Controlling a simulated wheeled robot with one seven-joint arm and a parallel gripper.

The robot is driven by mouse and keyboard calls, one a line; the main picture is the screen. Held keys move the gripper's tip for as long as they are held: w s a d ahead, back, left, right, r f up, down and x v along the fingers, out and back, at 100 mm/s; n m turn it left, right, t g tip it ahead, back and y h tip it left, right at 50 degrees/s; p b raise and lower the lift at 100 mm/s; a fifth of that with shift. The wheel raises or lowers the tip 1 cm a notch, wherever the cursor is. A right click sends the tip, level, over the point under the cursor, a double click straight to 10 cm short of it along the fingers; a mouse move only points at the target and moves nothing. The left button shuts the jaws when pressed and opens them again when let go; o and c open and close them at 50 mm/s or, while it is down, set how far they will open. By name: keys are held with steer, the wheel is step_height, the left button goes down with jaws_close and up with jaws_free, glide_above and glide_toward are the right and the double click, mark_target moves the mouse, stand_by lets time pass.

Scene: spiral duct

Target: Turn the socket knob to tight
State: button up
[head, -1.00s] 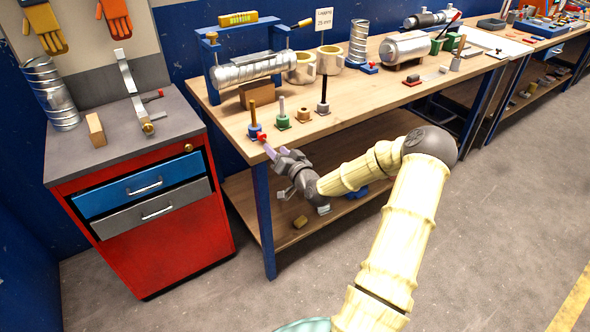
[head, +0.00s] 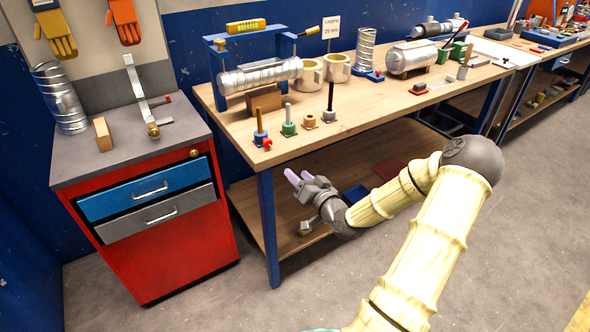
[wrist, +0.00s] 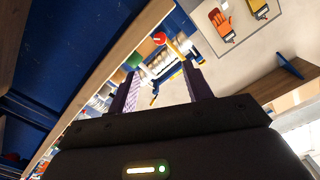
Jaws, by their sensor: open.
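The likely socket knob is a small red knob (head: 267,143) at the front of the blue socket (head: 260,138), which holds an upright wooden peg (head: 259,119). The socket stands at the near left corner of the workbench (head: 375,112). My gripper (head: 291,176) is below and right of the knob in the head view, in front of the bench edge and apart from the knob. Its purple fingers are open with nothing between them. In the wrist view the red knob (wrist: 159,38) shows beyond the open fingers (wrist: 160,85). The knob's marking is too small to read.
A green socket (head: 288,129) with a grey rod stands just right of the blue one, with more fixtures beside it. A silver spiral duct (head: 260,75) lies behind under a blue frame. The red drawer cabinet (head: 172,245) stands left. The bench edge lies close to my gripper.

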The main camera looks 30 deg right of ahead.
steer(key=s+a+f+n+g+y, duration=0.1)
steer(key=a+f+n+g, duration=0.1)
steer(key=a+f+g, duration=0.3)
steer(key=s+a+f+n+g, duration=0.1)
steer(key=a+n+g, duration=0.2)
steer(key=a, duration=0.3)
steer(key=s+a+r+g, duration=0.3)
steer(key=s+a, duration=0.2)
steer(key=s, duration=0.3)
steer(key=s+a+r+g+h, duration=0.1)
steer(key=s+a+r+g, duration=0.3)
steer(key=s, duration=0.5)
steer(key=shift+a+r+n+h, duration=0.25)
steer(key=shift+a+n+h, duration=0.05)
steer(key=shift+a, duration=0.35)
steer(key=c, duration=0.3)
steer(key=shift+w+d, duration=0.1)
steer(key=shift+w, duration=0.05)
